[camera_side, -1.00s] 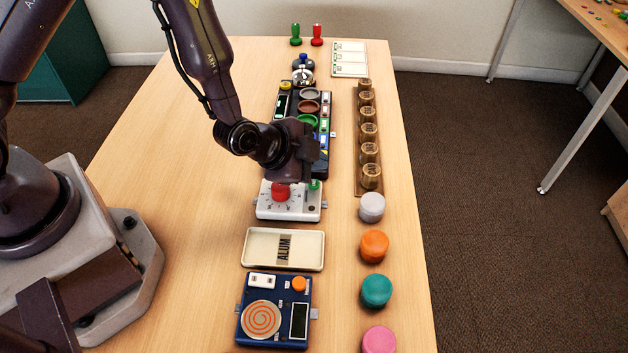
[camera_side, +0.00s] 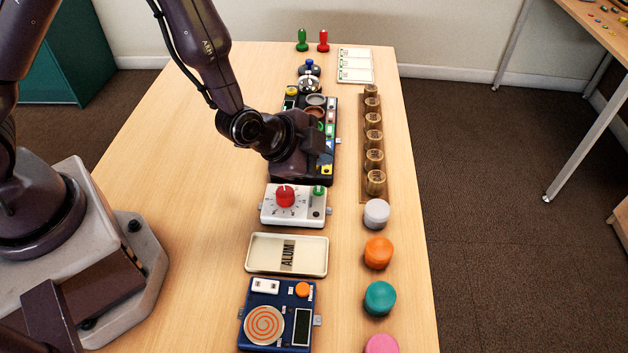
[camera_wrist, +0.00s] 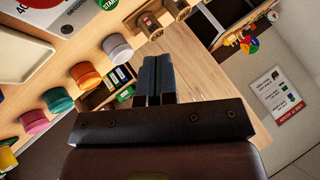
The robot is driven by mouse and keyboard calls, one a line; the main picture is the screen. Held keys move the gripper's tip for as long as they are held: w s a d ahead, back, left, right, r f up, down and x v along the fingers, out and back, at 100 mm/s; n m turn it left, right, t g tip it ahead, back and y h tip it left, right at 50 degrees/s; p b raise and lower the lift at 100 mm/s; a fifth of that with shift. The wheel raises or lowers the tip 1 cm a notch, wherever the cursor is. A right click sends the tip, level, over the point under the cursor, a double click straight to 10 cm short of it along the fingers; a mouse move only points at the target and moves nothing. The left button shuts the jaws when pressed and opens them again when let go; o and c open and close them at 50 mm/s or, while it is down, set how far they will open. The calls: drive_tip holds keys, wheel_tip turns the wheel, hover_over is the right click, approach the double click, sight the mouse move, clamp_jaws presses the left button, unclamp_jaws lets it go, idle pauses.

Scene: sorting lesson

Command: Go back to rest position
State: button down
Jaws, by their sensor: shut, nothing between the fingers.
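My gripper (camera_side: 318,165) hangs above the far edge of the white box with a red dial (camera_side: 285,196) and a green button, over the near end of the dark sorting device (camera_side: 331,110). In the wrist view my gripper's two dark fingers (camera_wrist: 156,80) are together with nothing between them. It touches none of the things that I can see. The arm hides part of the dark device.
A tray marked ALUM (camera_side: 262,254) and a blue device with an orange spiral (camera_side: 264,325) stand nearer the camera. Coloured pots, such as the orange one (camera_side: 378,252), and a wooden rack (camera_side: 364,190) line the right edge. The table's left part is clear.

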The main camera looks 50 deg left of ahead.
drive_tip(key=shift+s+d+f+n+g, duration=0.2)
drive_tip(key=shift+s+f+n+g, duration=0.4)
drive_tip(key=shift+s+f+g, duration=0.5)
drive_tip(key=s, duration=0.1)
drive_tip(key=s+r+n+g, duration=0.1)
drive_tip(key=s+g, duration=0.1)
drive_tip(key=shift+s+a+r+n+h, duration=0.15)
drive_tip(key=shift+a+n+h, duration=0.15)
drive_tip(key=shift+n, duration=0.1)
drive_tip(key=s+a+r+n, duration=0.2)
drive_tip(key=s+a+r, duration=0.1)
drive_tip(key=r, duration=0.5)
drive_tip(key=s+a+r+n+y, duration=0.1)
drive_tip(key=s+a+r+n, duration=0.2)
drive_tip(key=s+r, duration=0.3)
drive_tip(key=s+a+r+n+y, duration=0.1)
drive_tip(key=s+a+r, duration=0.4)
drive_tip(key=r, duration=0.7)
drive_tip(key=shift+s+n+t, duration=0.15)
drive_tip(key=shift+n+t, duration=0.25)
drive_tip(key=shift+n, duration=0.4)
